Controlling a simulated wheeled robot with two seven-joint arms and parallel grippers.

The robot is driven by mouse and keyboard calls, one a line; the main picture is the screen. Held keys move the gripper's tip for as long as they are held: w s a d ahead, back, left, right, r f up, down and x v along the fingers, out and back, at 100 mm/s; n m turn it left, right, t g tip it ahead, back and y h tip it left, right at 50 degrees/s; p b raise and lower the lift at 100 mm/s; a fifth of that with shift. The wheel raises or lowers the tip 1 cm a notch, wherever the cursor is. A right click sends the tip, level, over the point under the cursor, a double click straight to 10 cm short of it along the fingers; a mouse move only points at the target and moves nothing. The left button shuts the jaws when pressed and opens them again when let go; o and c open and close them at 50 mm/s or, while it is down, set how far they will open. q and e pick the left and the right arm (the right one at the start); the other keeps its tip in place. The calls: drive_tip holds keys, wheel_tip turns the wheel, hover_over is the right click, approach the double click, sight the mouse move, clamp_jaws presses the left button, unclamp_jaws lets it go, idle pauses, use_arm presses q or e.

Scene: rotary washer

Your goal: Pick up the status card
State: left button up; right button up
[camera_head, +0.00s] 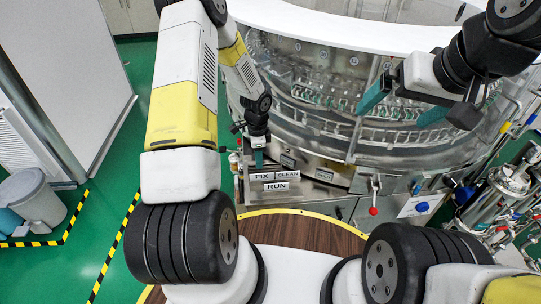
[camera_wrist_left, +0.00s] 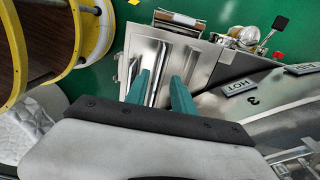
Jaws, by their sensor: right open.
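White status cards marked FIX (camera_head: 262,176), CLEAN (camera_head: 289,174) and RUN (camera_head: 276,186) show in the head view at the left front of the washer. My left gripper (camera_head: 258,157) is just above the FIX card. In the left wrist view its two teal fingers (camera_wrist_left: 160,76) are apart over a shiny metal holder (camera_wrist_left: 195,55). No card shows clearly between them, and I cannot tell whether they touch the holder. My right gripper (camera_head: 403,106) is open and empty in front of the washer's glass, far from the cards.
The round washer (camera_head: 320,85) with its glass front fills the back.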

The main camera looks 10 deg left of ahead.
sight(265, 176)
use_arm(q)
drive_tip(key=f, duration=0.7)
drive_tip(key=shift+w+d+f, duration=0.15)
drive_tip(key=shift+d+f, duration=0.25)
clamp_jaws()
